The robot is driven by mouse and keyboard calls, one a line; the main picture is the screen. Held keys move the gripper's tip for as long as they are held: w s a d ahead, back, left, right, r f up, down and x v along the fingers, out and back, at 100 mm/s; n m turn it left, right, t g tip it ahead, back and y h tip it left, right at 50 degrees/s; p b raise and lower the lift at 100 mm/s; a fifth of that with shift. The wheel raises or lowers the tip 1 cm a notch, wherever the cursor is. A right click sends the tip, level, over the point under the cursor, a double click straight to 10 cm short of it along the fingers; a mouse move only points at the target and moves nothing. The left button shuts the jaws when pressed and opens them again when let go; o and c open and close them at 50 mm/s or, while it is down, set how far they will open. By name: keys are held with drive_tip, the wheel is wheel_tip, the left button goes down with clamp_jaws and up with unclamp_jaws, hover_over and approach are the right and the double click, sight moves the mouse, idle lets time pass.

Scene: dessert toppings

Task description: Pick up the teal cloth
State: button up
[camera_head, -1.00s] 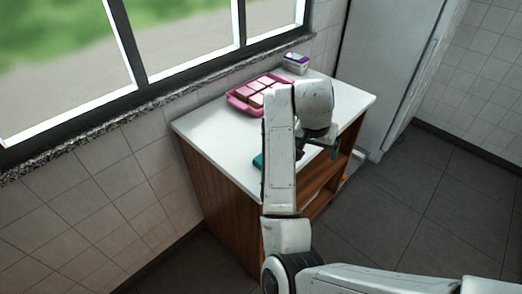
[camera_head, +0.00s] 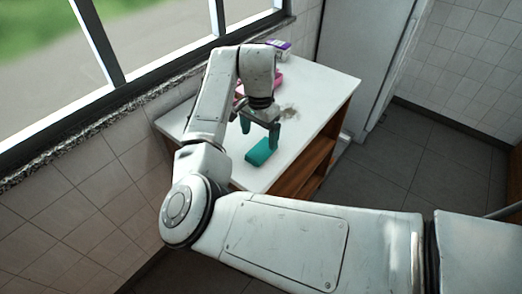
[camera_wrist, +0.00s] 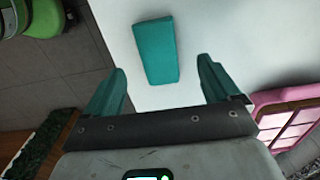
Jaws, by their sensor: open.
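The teal cloth (camera_head: 261,151) is a folded, block-like rectangle lying on the white tabletop near its front edge. In the wrist view the cloth (camera_wrist: 157,50) lies beyond the fingertips, roughly centred between them. My gripper (camera_head: 259,138) is above the table beside the cloth, and its teal fingers are spread with nothing between them. In the wrist view the gripper (camera_wrist: 160,82) shows both fingers wide apart, with bare white tabletop between them. The cloth does not appear to be held.
The pink tray (camera_wrist: 285,97) with square pieces is largely hidden by my arm in the head view. A small white and purple box (camera_head: 279,48) stands at the far end of the white table (camera_head: 325,85). A brownish patch lies near the gripper. The window wall borders the table's left.

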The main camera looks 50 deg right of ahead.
sight(261, 148)
drive_tip(key=shift+s+d+f+p, duration=0.15)
drive_tip(key=shift+f+p, duration=0.1)
drive_tip(key=shift+f, duration=1.15)
drive_tip(key=shift+d+f+p, duration=0.15)
drive_tip(key=shift+f+p, duration=0.05)
drive_tip(key=shift+f, duration=1.15)
drive_tip(key=c, duration=1.1)
drive_tip(key=shift+r, duration=0.1)
drive_tip(key=shift+c, duration=0.2)
drive_tip(key=shift+r, duration=0.5)
drive_tip(key=s+d+r+b, duration=0.1)
drive_tip(key=s+d+r, duration=0.2)
drive_tip(key=s+r, duration=0.8)
drive_tip(key=shift+s+d+r, duration=0.35)
drive_tip(key=shift+s+r, duration=0.05)
drive_tip(key=shift+s, duration=0.85)
